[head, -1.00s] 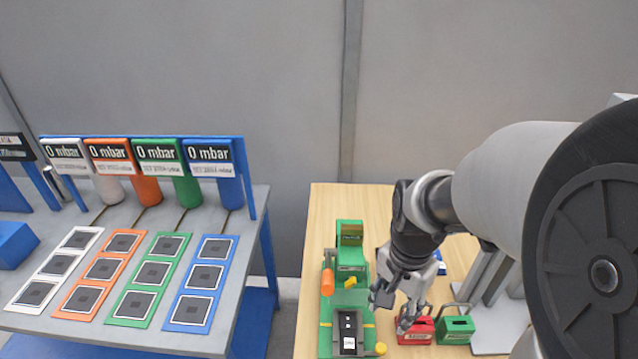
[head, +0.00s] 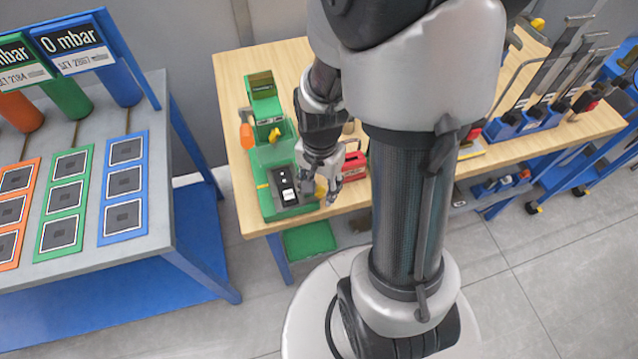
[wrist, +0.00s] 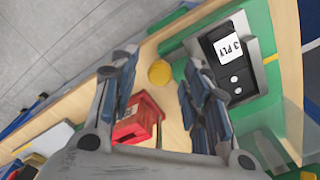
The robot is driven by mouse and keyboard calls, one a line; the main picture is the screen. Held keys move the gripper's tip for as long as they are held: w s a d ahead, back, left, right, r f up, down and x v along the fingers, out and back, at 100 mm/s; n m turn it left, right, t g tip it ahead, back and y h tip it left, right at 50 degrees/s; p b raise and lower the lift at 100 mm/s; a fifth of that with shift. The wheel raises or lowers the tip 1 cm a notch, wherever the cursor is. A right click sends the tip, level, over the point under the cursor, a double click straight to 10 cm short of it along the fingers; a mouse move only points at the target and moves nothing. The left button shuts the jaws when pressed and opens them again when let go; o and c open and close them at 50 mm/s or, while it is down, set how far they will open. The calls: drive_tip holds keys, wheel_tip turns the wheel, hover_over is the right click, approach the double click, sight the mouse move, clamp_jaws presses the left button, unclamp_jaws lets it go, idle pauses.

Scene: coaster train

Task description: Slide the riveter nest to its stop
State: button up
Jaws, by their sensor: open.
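The green riveter (head: 265,125) stands on the wooden table, with an orange handle (head: 246,137) on its left side. Its nest (head: 283,188) is a dark block with a white label, lying in the green base at the front; the wrist view shows the nest (wrist: 228,62) with "3 PLY" on the label. A yellow knob (wrist: 159,73) sits beside the nest. My gripper (head: 320,187) is open beside the nest, on its right. In the wrist view my gripper (wrist: 157,66) has its fingers on either side of the knob, with gaps visible; contact cannot be told.
A red box with a handle (head: 355,166) stands close to my gripper on the right; it also shows in the wrist view (wrist: 137,121). The table's front edge is near. A grey bench (head: 160,200) with coloured strips stands at the left, across a gap.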

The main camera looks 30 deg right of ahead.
drive_tip(key=shift+c, duration=0.5)
clamp_jaws()
drive_tip(key=shift+w, duration=0.1)
